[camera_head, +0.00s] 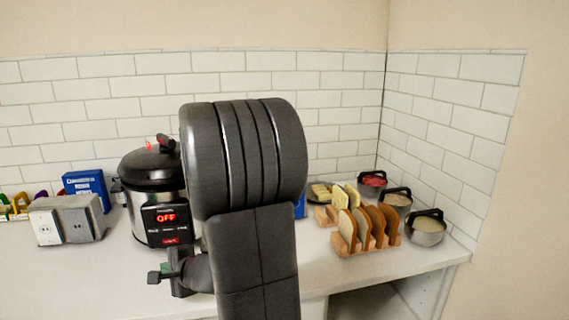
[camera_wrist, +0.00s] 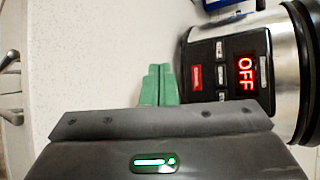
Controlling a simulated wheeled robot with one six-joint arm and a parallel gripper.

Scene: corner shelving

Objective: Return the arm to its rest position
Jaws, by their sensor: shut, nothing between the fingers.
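My gripper (camera_head: 160,275) shows in the head view at the lower left of my dark arm, in front of the cooker and over the counter's front edge. In the wrist view its green fingertips (camera_wrist: 158,85) are together with nothing between them. My arm rises large across the middle of the head view and hides part of the counter. The silver and black cooker (camera_head: 152,190) stands behind the gripper, its red display reading OFF. The cooker's panel (camera_wrist: 228,72) is right of the fingertips in the wrist view; I cannot tell the exact gap.
On the white counter (camera_head: 125,285), a grey outlet box (camera_head: 68,220) and a blue box (camera_head: 87,187) stand at left. At right are a wooden rack with bread slices (camera_head: 368,230) and several metal bowls (camera_head: 424,230). A tiled wall (camera_head: 340,90) closes the back and right.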

